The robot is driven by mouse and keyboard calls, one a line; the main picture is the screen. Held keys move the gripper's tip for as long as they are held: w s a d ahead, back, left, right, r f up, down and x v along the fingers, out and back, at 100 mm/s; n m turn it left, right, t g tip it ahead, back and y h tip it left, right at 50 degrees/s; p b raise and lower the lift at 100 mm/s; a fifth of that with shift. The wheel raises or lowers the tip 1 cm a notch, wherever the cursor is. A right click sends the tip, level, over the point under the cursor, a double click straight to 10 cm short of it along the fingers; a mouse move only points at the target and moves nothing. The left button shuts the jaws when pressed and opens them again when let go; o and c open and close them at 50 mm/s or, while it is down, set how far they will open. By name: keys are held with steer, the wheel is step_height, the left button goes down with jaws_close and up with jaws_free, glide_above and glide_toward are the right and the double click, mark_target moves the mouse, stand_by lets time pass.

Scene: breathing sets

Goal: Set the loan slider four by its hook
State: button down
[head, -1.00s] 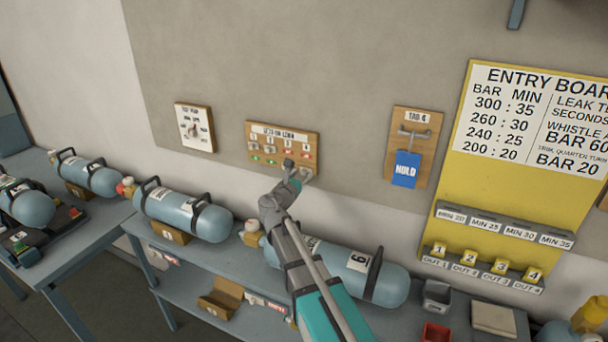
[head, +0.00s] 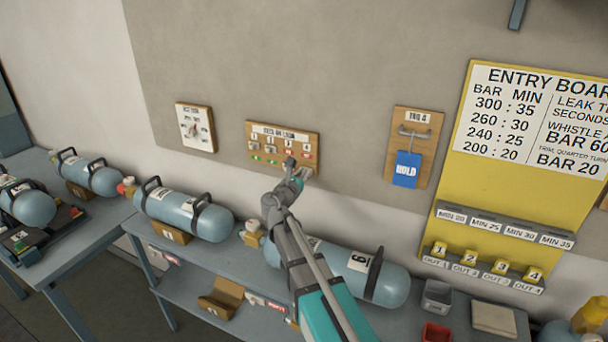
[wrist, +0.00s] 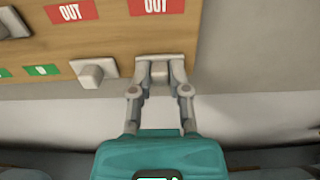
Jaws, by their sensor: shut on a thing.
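The loan board (head: 258,137) is a wooden panel on the wall with a row of small sliders. In the wrist view, my gripper (wrist: 160,75) is shut on slider four (wrist: 160,60), the pale grey slider at the right end. A red OUT label shows just above it. The pale knob of the slider beside it (wrist: 97,72) stands free, with another red OUT label above. In the head view, my gripper (head: 298,172) covers the board's lower right corner. The hook board (head: 423,120), headed TAG 4, carries a blue HOLD tag (head: 406,171) hanging from its hook (head: 414,133).
A dial board (head: 194,127) is left of the loan board. Blue cylinders (head: 180,211) lie on the bench below, one (head: 385,283) under my arm. The yellow entry board (head: 450,190) is at right. The wall between the loan board and hook board is clear.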

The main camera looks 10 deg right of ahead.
mark_target(307, 154)
steer(key=shift+r, duration=0.15)
step_height(307, 154, up, 5)
steer(key=p, duration=0.5)
steer(key=shift+r, duration=0.15)
steer(key=shift+w+p, duration=0.1)
steer(key=shift+p, duration=0.25)
steer(key=c, duration=0.6)
jaws_free()
steer(key=shift+s+a, duration=0.1)
steer(key=shift+s, duration=0.1)
steer(key=v, duration=1.1)
steer(key=shift+s+a, duration=0.2)
steer(key=shift+s, duration=0.15)
